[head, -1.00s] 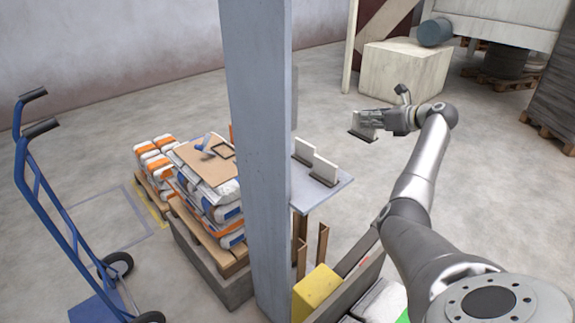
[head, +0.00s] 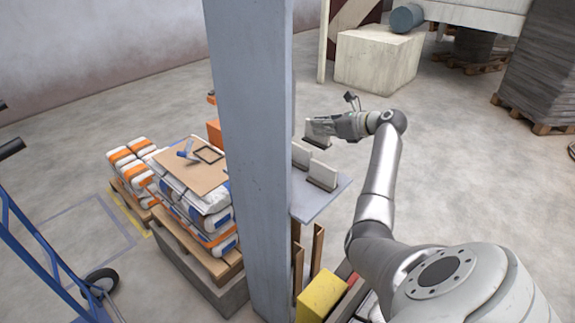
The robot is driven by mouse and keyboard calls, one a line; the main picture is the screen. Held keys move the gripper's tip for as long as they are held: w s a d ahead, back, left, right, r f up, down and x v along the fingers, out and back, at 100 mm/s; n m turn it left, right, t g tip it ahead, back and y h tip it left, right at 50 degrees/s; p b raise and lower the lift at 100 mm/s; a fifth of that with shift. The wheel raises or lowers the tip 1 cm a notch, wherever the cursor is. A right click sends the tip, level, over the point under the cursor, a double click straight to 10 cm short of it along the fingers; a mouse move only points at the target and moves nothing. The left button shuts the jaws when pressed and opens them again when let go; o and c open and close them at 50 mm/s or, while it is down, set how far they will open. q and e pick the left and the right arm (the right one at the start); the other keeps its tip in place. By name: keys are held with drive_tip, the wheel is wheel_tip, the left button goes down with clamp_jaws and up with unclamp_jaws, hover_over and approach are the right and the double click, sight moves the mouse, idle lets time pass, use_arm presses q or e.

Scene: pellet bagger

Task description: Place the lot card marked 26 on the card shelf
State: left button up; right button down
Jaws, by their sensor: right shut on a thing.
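My right gripper (head: 338,126) is shut on a pale card (head: 318,133) with a dark base strip. It holds the card upright in the air, just behind and above the card shelf. The card shelf (head: 330,199) is a grey-blue board beside the column. Two similar pale cards stand on it in dark holders: one nearer the front (head: 323,174) and one farther back (head: 301,156), partly against the column's edge. No number can be read on any card. My left gripper is not in view.
A grey column (head: 249,160) stands in the middle and hides the shelf's left side. Left of it are stacked bags (head: 205,211) with a cardboard sheet (head: 190,171) on top. A blue hand truck (head: 40,258) is at far left. A yellow block (head: 321,293) lies below the shelf.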

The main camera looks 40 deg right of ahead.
drive_tip(key=s+a+p, duration=0.1)
drive_tip(key=a+p, duration=0.3)
drive_tip(key=a, duration=1.1)
drive_tip(key=f, duration=0.6)
drive_tip(key=shift+d+f, duration=0.2)
drive_tip(key=shift+s+a+f+p, duration=0.15)
drive_tip(key=shift+f+p, duration=0.1)
drive_tip(key=shift+p, duration=0.2)
drive_tip(key=shift+f, duration=0.1)
drive_tip(key=shift+f, duration=0.1)
drive_tip(key=c, duration=1.5)
unclamp_jaws()
